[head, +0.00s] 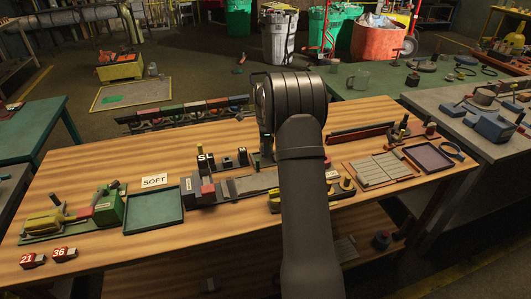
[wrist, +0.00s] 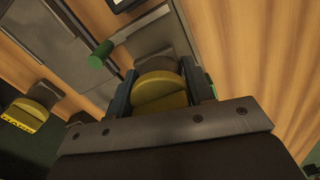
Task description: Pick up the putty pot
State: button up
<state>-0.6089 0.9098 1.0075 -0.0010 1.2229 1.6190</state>
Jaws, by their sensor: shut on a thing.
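In the wrist view, my gripper (wrist: 161,82) is shut on a round pot with a yellow top (wrist: 160,92), which sits between its two dark fingers. No label shows on this pot, so I cannot read whether it is the putty pot. A similar yellow-topped piece (wrist: 37,112) with a yellow lettered tag stands apart at the left of the wrist view. In the head view, my arm hides most of the gripper and the held pot. I cannot tell whether the pot is clear of the surface below.
The wooden bench holds a green tray (head: 153,227) by a SOFT sign (head: 154,181), a purple tray (head: 429,171), and a rack of coloured pieces (head: 185,113) along the back. A green-ended rod (wrist: 101,54) lies close to the gripper.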

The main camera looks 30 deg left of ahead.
jog(key=d+r, duration=0.7)
jog(key=d, duration=0.5)
jog(key=d+f+n, duration=0.3)
jog(key=d+n, duration=0.5)
jog(key=d, duration=1.7)
jog(key=s+a+r+m, duration=0.1)
jog(key=a+r, duration=0.1)
jog(key=a, duration=0.9)
jog(key=s+a+r, duration=0.2)
jog(key=a+r, duration=0.1)
jog(key=a, duration=0.8)
jog(key=s+a+r+m, duration=0.1)
jog(key=s+a+r, duration=0.2)
jog(key=s+a, duration=1.1)
jog(key=s+a+r+m, duration=0.2)
jog(key=s+a+r, duration=0.2)
jog(key=s+a, duration=1.1)
jog(key=shift+s+a+f+n, duration=0.35)
jog(key=shift+s+a+f, duration=0.25)
jog(key=shift+f, duration=2.45)
jog(key=shift+s+a+f+n, duration=0.3)
jog(key=shift+s+a+f, duration=0.3)
jog(key=shift+f, duration=2.45)
jog(key=shift+s+a+f+n, duration=0.4)
jog(key=shift+a+f, duration=0.3)
jog(key=shift+f, duration=2.35)
